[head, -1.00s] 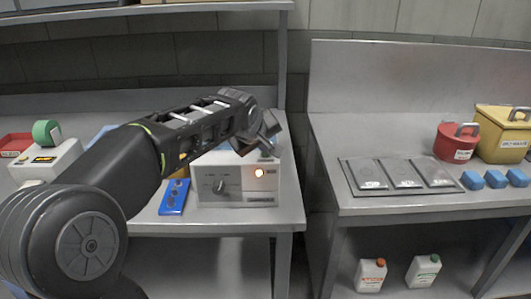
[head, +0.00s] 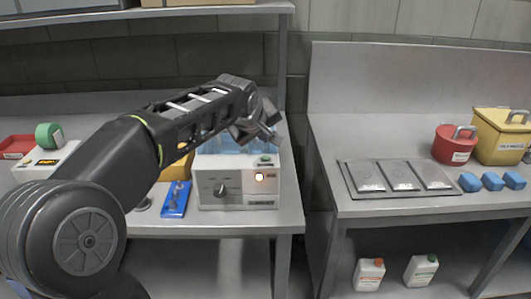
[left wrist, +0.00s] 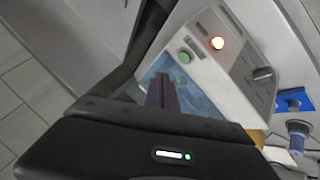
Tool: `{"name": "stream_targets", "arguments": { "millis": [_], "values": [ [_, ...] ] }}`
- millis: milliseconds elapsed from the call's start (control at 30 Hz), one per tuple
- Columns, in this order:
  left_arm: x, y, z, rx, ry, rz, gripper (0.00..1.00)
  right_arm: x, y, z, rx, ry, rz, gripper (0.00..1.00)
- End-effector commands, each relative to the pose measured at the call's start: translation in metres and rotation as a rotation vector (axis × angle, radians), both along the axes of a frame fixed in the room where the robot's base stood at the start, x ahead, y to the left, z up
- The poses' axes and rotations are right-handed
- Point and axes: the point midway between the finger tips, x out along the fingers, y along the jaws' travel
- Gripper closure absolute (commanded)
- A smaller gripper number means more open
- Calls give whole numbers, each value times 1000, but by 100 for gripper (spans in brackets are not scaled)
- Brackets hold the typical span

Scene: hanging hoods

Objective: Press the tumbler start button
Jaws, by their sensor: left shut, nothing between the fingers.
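The tumbler (head: 236,188) is a white-grey box on the left bench, with a dark knob (head: 220,190) and a glowing orange lamp (head: 259,177) on its front. A translucent blue tub shows on its top. The green start button (head: 265,160) is on the top at the front right; it also shows in the left wrist view (left wrist: 184,57). My left gripper (head: 268,130) is shut and empty, above and behind the button, apart from it. In the left wrist view its dark fingers (left wrist: 163,92) are together over the blue tub. My right gripper is not in view.
A blue tray (head: 176,198) lies left of the tumbler, with a yellow thing behind it. A white device with a green roll (head: 48,135) stands further left. The right bench has a plate with panels (head: 398,178), blue blocks, a red pot and a yellow bin (head: 499,135).

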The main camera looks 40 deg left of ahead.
Motion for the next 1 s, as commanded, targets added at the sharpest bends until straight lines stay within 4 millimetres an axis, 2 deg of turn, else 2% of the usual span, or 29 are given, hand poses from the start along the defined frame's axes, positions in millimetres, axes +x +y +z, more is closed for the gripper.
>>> {"name": "stream_targets", "arguments": {
  "millis": [33,200,1000],
  "values": [
    [0,0,9,0,0,0,100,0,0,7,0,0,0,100],
    [0,0,20,0,1,1,100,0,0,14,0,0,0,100],
    [0,0,20,0,1,1,100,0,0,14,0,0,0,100]
  ]
}}
